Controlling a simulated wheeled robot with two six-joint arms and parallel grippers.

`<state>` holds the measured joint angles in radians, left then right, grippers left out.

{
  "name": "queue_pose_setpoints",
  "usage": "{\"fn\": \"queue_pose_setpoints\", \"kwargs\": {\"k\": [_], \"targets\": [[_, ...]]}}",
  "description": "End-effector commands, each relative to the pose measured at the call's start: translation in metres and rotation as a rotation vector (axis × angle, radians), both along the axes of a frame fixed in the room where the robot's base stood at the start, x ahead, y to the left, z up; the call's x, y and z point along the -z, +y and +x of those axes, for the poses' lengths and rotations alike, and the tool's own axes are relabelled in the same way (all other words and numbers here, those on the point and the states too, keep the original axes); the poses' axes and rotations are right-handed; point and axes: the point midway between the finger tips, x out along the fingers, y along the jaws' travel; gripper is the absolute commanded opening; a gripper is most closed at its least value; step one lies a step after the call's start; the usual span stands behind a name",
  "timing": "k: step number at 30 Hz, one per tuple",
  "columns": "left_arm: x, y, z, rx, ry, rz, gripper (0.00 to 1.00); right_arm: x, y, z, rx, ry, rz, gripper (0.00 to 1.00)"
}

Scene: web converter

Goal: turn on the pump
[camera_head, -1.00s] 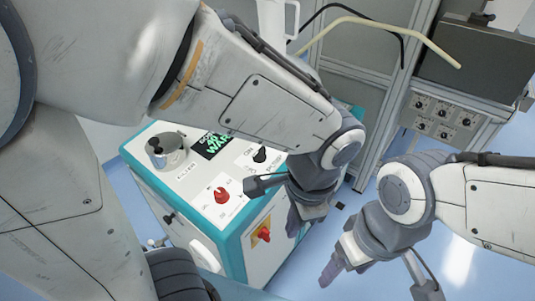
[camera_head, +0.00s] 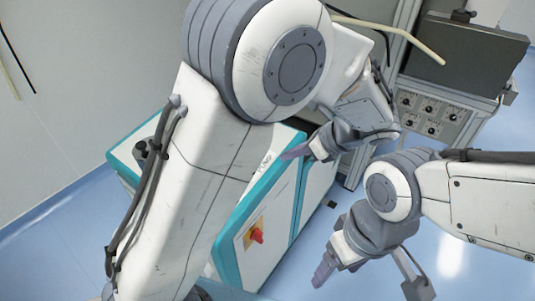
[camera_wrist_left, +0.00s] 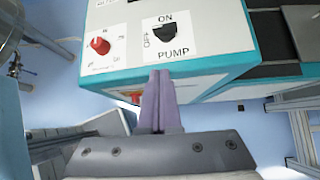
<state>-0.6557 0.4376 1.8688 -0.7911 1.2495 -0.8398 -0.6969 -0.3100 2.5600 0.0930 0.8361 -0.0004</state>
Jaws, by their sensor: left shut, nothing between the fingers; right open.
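The black pump switch (camera_wrist_left: 165,32) shows in the left wrist view, on a white panel with the labels ON, OFF and PUMP. My left gripper's shut, empty purple fingers (camera_wrist_left: 160,90) point toward it from below, their tips over the panel's front edge; I cannot tell whether they touch. In the head view my left gripper (camera_head: 293,152) is at the top edge of the white and teal cabinet (camera_head: 228,262). My left arm hides most of the top panel and the pump switch there. My right gripper (camera_head: 368,280) is open and empty, over the floor right of the cabinet.
A red knob (camera_wrist_left: 100,46) sits left of the pump switch. A red switch on a yellow plate (camera_head: 256,236) is on the cabinet's front. A grey rack with a dial panel (camera_head: 432,115) stands at the back right. Blue floor is free at the right.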

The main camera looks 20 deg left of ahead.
Motion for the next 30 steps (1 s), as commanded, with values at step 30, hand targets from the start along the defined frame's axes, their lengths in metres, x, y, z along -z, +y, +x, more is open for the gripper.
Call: {"fn": "queue_pose_setpoints", "kwargs": {"k": [30], "targets": [[0.067,0.101,0.036,0.001,0.001,-0.001,0.0,-0.008,0.0,0.0,0.0,0.0,0.0,0.76]]}}
